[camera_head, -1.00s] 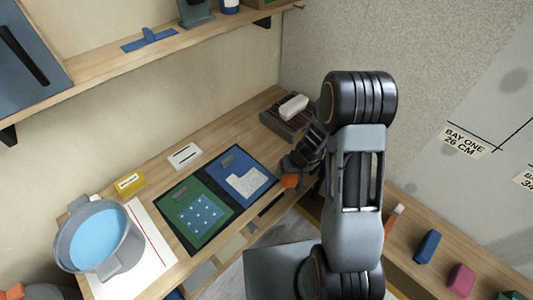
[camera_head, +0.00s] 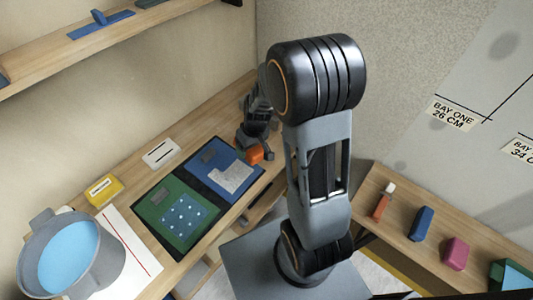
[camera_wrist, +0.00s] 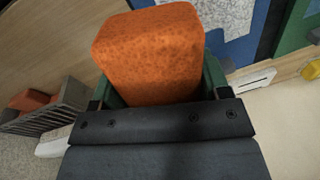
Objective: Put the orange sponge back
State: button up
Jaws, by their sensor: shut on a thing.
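The orange sponge (camera_wrist: 150,50) is a block held between the green fingers of my gripper (camera_wrist: 158,72) in the wrist view. My gripper is shut on it. In the head view, the sponge (camera_head: 255,154) shows as a small orange patch at my gripper (camera_head: 257,150), by the right edge of the blue panel (camera_head: 208,152) on the workbench. My arm hides part of the bench's far end there. In the wrist view a grey slatted rack (camera_wrist: 48,118) stands at left, with an orange-red piece (camera_wrist: 36,100) in it and a white block (camera_wrist: 52,146) beside it.
A bucket of blue liquid (camera_head: 98,275) stands at the bench's near left. A yellow box (camera_head: 103,190), a white label card (camera_head: 160,153) and a green panel (camera_head: 170,213) lie along the bench. A right-hand shelf carries an orange-and-white tube (camera_head: 383,202), a blue block (camera_head: 421,224) and a pink block (camera_head: 454,253).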

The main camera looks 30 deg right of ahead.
jog(key=s+d+r+n+h+b, duration=0.1)
jog(key=s+d+r+b, duration=0.3)
jog(key=s, duration=0.5)
jog(key=shift+d+r+n+g+h+b, duration=0.25)
jog(key=shift+d+n+g+h+b, duration=0.15)
jog(key=shift+d+n, duration=0.25)
jog(key=w+d+f, duration=0.1)
jog(key=w+f, duration=0.2)
jog(key=w, duration=0.1)
jog(key=w+f, duration=0.2)
jog(key=w, duration=0.2)
jog(key=w+d+f, duration=0.1)
jog(key=w+f, duration=0.2)
jog(key=w, duration=0.1)
jog(key=shift+w+d+f, duration=0.3)
jog(key=shift+w+d, duration=0.05)
jog(key=f, duration=0.1)
jog(key=w+f, duration=0.1)
jog(key=f, duration=0.1)
jog(key=shift+w+d+f, duration=0.1)
jog(key=shift+f, duration=0.45)
jog(key=shift+f, duration=0.1)
